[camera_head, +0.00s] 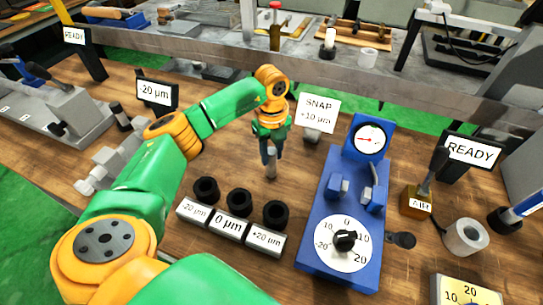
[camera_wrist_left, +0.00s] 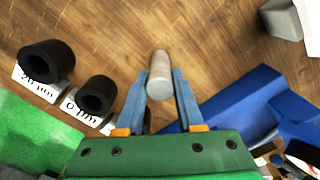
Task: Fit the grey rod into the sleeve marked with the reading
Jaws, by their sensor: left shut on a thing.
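My left gripper (camera_head: 271,150) is shut on the grey rod (camera_head: 271,166) and holds it upright, behind the row of sleeves. In the left wrist view the rod (camera_wrist_left: 160,72) is between the fingers (camera_wrist_left: 160,88). Three black sleeves stand in a row on the bench, marked -20 µm (camera_head: 206,188), 0 µm (camera_head: 239,201) and +20 µm (camera_head: 276,213). The left wrist view shows the -20 µm sleeve (camera_wrist_left: 46,62) and the 0 µm sleeve (camera_wrist_left: 96,95). A black display (camera_head: 155,92) reads -20 µm. A white sign (camera_head: 318,113) reads SNAP +10 µm. My right gripper is out of view.
A blue gauge (camera_head: 340,222) with a round dial and a knob stands right of the sleeves. A READY display (camera_head: 471,151) and a grey ring (camera_head: 465,237) are farther right. A grey machine rail (camera_head: 200,57) runs behind. Bare wood lies between rod and sleeves.

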